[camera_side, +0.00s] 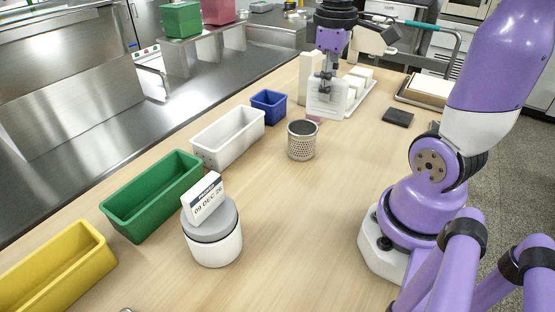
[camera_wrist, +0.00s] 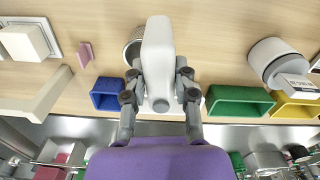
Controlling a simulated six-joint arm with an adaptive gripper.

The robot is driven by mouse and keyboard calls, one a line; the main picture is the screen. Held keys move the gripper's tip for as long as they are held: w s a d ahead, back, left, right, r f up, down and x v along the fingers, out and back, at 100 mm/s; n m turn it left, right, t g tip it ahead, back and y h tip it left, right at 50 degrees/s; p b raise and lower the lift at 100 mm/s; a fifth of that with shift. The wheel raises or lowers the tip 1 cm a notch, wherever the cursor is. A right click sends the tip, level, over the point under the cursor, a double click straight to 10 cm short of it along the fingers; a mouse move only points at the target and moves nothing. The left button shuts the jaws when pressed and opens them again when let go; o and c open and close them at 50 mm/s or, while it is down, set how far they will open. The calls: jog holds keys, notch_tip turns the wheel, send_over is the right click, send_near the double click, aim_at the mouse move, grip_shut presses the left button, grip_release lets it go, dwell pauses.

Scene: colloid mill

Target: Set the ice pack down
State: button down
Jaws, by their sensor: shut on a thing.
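The ice pack (camera_side: 326,99) is a white, flat, upright slab in the side view, toward the far end of the bench. It also shows in the wrist view (camera_wrist: 158,52) as a long white piece with a grey round cap. My gripper (camera_side: 325,84) is shut on it from above. In the wrist view my gripper's fingers (camera_wrist: 158,82) sit on both sides of the pack. I cannot tell whether its lower edge touches the bench.
A perforated metal cup (camera_side: 302,140) stands nearby. Blue (camera_side: 269,107), white (camera_side: 228,135), green (camera_side: 152,194) and yellow (camera_side: 58,270) bins line the bench edge.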

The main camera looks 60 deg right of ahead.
jog(key=shift+w+a+r+n, duration=0.15)
jog(key=shift+a+r, duration=0.1)
jog(key=shift+r, duration=0.35)
jog(key=shift+w+a+r+n, duration=0.15)
jog(key=shift+a+r, duration=0.1)
jog(key=shift+r, duration=0.3)
jog(key=w+a+n, duration=0.2)
jog(key=a+n, duration=0.5)
jog(key=a, duration=0.7)
jog(key=s+a+n, duration=0.5)
jog(key=s+a, duration=0.1)
jog(key=a, duration=0.2)
jog(key=s+a+n, duration=0.4)
jog(key=s+a, duration=0.1)
jog(key=a, duration=0.3)
notch_tip(320, 180, down, 16)
jog(key=shift+w+r, duration=0.1)
jog(key=shift+w, duration=0.05)
jog(key=c, duration=0.7)
grip_release()
jog(key=shift+o, duration=0.2)
